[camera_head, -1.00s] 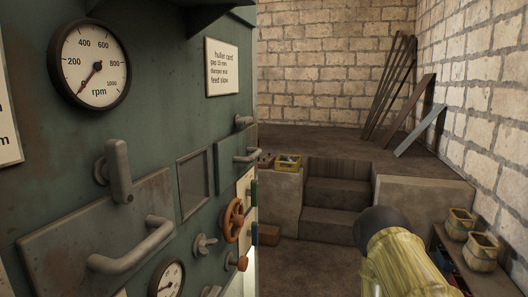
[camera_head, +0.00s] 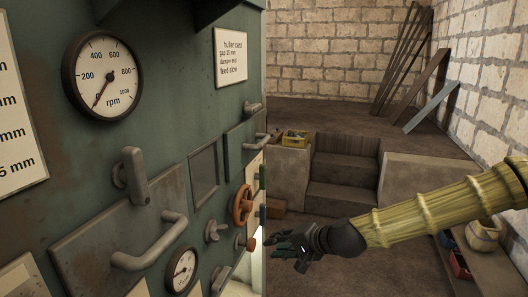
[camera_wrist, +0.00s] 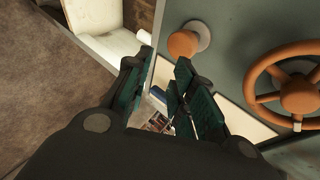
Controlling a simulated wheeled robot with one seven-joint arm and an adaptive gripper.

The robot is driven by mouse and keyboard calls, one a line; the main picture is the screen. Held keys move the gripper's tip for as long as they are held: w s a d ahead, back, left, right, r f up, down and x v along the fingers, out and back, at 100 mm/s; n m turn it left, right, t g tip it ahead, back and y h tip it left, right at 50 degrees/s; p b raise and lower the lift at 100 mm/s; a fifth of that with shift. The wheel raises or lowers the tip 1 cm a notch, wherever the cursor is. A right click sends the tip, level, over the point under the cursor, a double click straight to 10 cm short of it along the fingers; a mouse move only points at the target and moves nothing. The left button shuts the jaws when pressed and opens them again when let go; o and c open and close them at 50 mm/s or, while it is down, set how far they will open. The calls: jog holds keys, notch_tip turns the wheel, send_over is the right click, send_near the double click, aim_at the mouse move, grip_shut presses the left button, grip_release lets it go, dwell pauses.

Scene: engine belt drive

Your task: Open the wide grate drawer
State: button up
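A wide grey front panel (camera_head: 88,240) with a bar handle (camera_head: 150,243) is set in the green machine at the lower left of the head view. It lies flush, with a lever latch (camera_head: 131,176) at its top edge. I cannot tell whether this panel is the wide grate drawer; no label names it. My gripper (camera_head: 283,245) is in front of the machine's right part, well right of that handle. In the wrist view my gripper (camera_wrist: 165,60) has its fingers apart with nothing between them, near an orange knob (camera_wrist: 183,44).
An orange handwheel (camera_head: 241,205), wing knob (camera_head: 215,231), two dial gauges (camera_head: 103,77) (camera_head: 181,270) and smaller handled doors (camera_head: 240,150) crowd the machine face. Concrete steps (camera_head: 342,190) and planks (camera_head: 410,65) stand behind. A shelf with pots (camera_head: 484,235) is at right.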

jog(key=w+d+r+t+y, duration=0.1)
jog(key=w+r, duration=0.1)
jog(key=r, duration=0.6)
jog(key=w+d+r+t+y, duration=0.1)
jog(key=w+r, duration=0.1)
jog(key=r, duration=0.5)
jog(key=t+y+p, duration=0.1)
send_near(267, 142)
jog(key=shift+m, duration=0.4)
jog(key=shift+p+x, duration=1.8)
jog(key=shift+x, duration=3.6)
jog(key=shift+c, duration=0.4)
grip_shut()
